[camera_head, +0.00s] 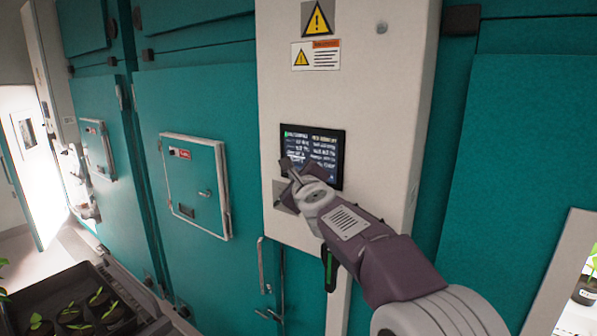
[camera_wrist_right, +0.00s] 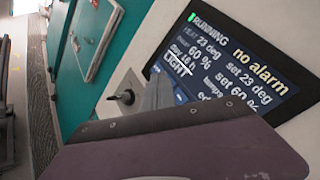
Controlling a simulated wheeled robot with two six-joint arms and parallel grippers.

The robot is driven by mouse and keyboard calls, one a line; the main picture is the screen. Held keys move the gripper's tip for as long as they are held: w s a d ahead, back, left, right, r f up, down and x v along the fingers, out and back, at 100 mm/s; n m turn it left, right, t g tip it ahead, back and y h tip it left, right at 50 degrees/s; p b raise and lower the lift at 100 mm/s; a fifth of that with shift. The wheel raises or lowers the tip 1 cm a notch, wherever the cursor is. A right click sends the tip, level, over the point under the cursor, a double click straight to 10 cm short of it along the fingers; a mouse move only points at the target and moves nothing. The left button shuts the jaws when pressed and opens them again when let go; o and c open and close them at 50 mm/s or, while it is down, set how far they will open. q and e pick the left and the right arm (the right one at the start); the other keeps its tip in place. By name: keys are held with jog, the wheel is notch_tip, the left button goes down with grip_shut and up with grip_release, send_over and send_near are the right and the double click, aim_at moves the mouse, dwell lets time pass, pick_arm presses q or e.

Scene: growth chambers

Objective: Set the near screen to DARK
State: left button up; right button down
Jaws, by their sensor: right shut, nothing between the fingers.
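The near screen (camera_head: 325,150) is a dark display on the white panel, with a green mark and white text. In the right wrist view the screen (camera_wrist_right: 235,60) reads RUNNING, no alarm, 23 deg, 60 % and LIGHT. My right gripper (camera_head: 289,166) is shut and empty, its tips over the screen's lower left part. In the wrist view its grey fingers (camera_wrist_right: 158,92) hide part of the screen's lower left edge. I cannot tell whether they touch it. My left gripper is not in view.
The white panel (camera_head: 385,110) has warning labels (camera_head: 316,56) above the screen. A small metal knob or lock (camera_wrist_right: 126,97) is beside the screen in the wrist view. Teal doors (camera_head: 195,100) stand to the left. A dark tray (camera_head: 135,325) of seedlings is at lower left.

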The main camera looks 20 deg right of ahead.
dwell(0.4)
jog(key=shift+s+a, duration=0.45)
jog(key=shift+a, duration=0.1)
jog(key=s+a, duration=0.1)
jog(key=a, duration=0.1)
jog(key=s+a+p, duration=0.1)
jog(key=s+a, duration=0.1)
dwell(0.3)
dwell(2.2)
